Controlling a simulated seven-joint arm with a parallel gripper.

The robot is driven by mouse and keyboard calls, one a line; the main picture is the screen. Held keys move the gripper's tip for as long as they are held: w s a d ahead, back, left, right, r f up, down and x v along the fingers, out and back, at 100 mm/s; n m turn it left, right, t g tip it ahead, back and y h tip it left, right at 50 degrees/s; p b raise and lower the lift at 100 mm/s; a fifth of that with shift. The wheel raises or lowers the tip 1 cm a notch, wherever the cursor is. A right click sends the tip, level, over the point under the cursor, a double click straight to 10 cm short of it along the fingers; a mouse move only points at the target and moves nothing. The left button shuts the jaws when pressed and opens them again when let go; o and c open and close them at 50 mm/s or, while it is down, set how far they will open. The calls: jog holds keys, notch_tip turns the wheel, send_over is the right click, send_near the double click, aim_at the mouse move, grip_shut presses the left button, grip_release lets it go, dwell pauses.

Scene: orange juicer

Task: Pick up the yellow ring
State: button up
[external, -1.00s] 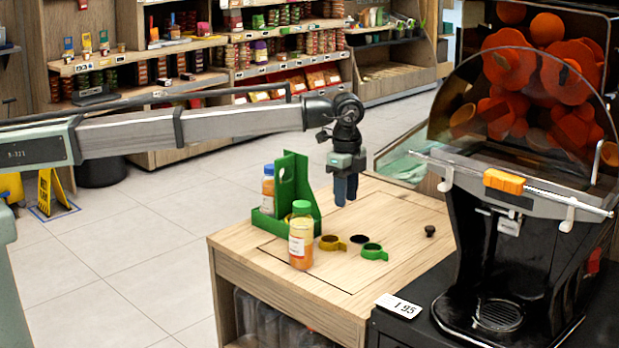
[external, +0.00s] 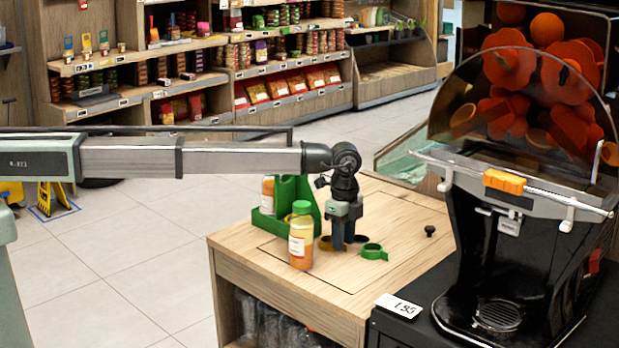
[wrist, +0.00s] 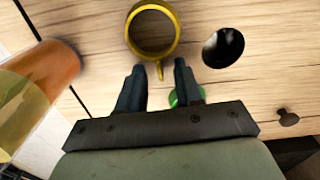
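The yellow ring (wrist: 176,28) lies on the wooden table top, with a short tab pointing toward my gripper in the wrist view. In the external view the ring (external: 325,243) shows just left of my fingers and is partly hidden by them. My gripper (wrist: 158,68) is open and points down. In the wrist view the ring's tab appears between the two fingertips, with the ring's loop beyond them. In the external view my gripper (external: 342,247) is low over the table; I cannot tell whether the fingers touch the ring.
A green ring (external: 374,252) lies to the right, partly hidden by a finger in the wrist view. A dark round opening or ring (wrist: 223,47) is beside the yellow one. A juice bottle (external: 301,238) and green holder (external: 296,188) stand left. A small black knob (external: 430,231) is right.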

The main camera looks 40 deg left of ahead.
jog(key=shift+f, duration=0.35)
jog(key=shift+c, duration=0.4)
grip_shut()
